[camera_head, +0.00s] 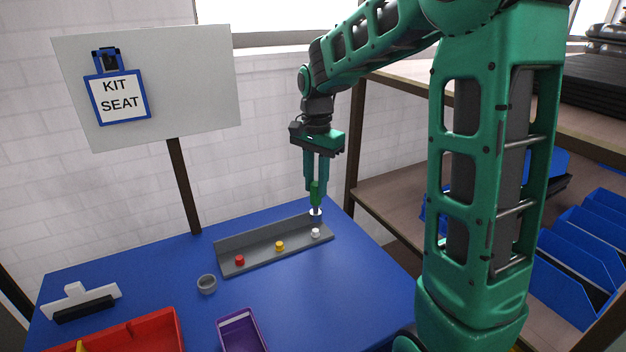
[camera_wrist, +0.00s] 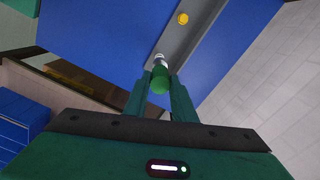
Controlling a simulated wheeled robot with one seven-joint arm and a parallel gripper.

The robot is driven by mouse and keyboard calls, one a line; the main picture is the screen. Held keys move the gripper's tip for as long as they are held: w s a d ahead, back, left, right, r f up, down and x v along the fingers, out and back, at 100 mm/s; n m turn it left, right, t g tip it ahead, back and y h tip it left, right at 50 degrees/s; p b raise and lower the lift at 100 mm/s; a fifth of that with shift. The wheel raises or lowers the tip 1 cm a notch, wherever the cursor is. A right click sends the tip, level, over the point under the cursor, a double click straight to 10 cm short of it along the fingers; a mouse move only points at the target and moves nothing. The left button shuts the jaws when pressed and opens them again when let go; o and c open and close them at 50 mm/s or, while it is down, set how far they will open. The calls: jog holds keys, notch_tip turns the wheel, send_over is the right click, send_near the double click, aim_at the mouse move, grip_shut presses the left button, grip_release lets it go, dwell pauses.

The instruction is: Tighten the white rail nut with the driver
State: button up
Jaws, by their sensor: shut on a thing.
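The driver, with a green handle (camera_head: 316,190), is in my gripper (camera_head: 316,184), which is shut on it and points down. Its lower end has a pale band and a grey tip close to the right end of the grey rail (camera_head: 258,257). The white rail nut (camera_head: 315,232) sits at that end, just in front of and below the tip in the head view. They look apart there. In the wrist view the driver handle (camera_wrist: 160,79) lies between the fingers, with pale and dark parts beyond it; I cannot tell whether the nut is among them.
The rail also bears a yellow nut (camera_head: 280,246) and a red nut (camera_head: 239,261). A grey ring-shaped cup (camera_head: 206,284), a red tray (camera_head: 165,335) and a purple bin (camera_head: 240,335) are on the blue table (camera_head: 340,300). Shelves stand to the right.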

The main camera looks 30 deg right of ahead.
aim_at(315, 200)
jog(key=shift+f, duration=1.5)
jog(key=shift+s+f, duration=0.1)
jog(key=shift+f, duration=1.15)
jog(key=m, duration=1.9)
jog(key=shift+r, duration=2.6)
